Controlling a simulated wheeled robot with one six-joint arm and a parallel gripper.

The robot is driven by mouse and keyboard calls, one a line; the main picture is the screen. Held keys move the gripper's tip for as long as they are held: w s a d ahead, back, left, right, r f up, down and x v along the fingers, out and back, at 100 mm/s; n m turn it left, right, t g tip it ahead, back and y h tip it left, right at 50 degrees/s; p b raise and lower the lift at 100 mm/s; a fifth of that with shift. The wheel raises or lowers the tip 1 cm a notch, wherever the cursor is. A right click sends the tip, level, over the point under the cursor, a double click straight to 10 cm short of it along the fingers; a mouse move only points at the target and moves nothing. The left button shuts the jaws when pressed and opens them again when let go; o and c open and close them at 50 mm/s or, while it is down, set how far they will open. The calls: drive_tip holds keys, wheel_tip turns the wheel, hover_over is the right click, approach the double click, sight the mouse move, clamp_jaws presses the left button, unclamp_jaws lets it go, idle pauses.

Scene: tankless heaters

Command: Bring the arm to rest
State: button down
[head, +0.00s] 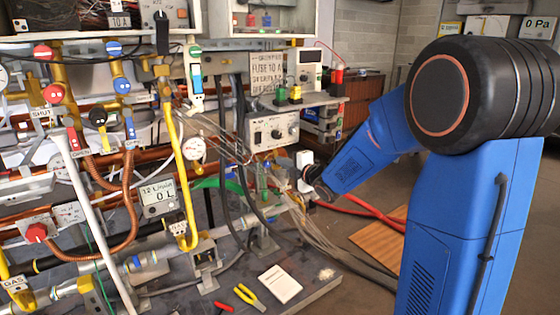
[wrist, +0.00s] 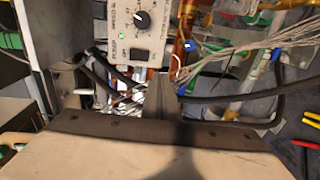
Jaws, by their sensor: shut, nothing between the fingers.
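My arm reaches in from the right in the head view, bent at the big dark joint, its blue forearm slanting down to the left. My gripper (wrist: 158,95) shows in the wrist view as a narrow grey pair of fingers, closed together and with nothing held. In the head view its end is small and hard to make out among the pipes and cables, just below the control box (head: 273,130). The same box, with a black knob and a green light, shows at the top of the wrist view (wrist: 138,30). I cannot tell whether the fingers touch anything.
Bundled thin wires (wrist: 240,58) and a black hose (wrist: 235,95) lie close around the gripper. Pipes and valves fill the left. Yellow-handled pliers (head: 250,297) and a white pad (head: 280,284) lie on the grey bench. Red hoses (head: 365,208) cross the floor at right.

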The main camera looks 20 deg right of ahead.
drive_tip(key=s+d+m+g+h, duration=0.25)
drive_tip(key=s+m, duration=0.35)
drive_tip(key=s, duration=0.4)
drive_tip(key=s+d+m+g+h, duration=0.2)
drive_tip(key=s+d+m+h, duration=0.2)
drive_tip(key=s+m, duration=0.45)
drive_tip(key=s+a+f+m+g, duration=0.1)
drive_tip(key=s+f+m+g, duration=0.1)
drive_tip(key=s, duration=1.2)
drive_tip(key=s+a+f+m+g+y, duration=0.1)
drive_tip(key=s+a+f+m+g, duration=0.1)
drive_tip(key=s, duration=1.3)
drive_tip(key=f+m+g, duration=0.1)
drive_tip(key=m+g, duration=0.1)
drive_tip(key=m, duration=0.1)
drive_tip(key=shift+a, duration=0.15)
drive_tip(key=shift+f+g, duration=0.1)
drive_tip(key=shift+g, duration=0.15)
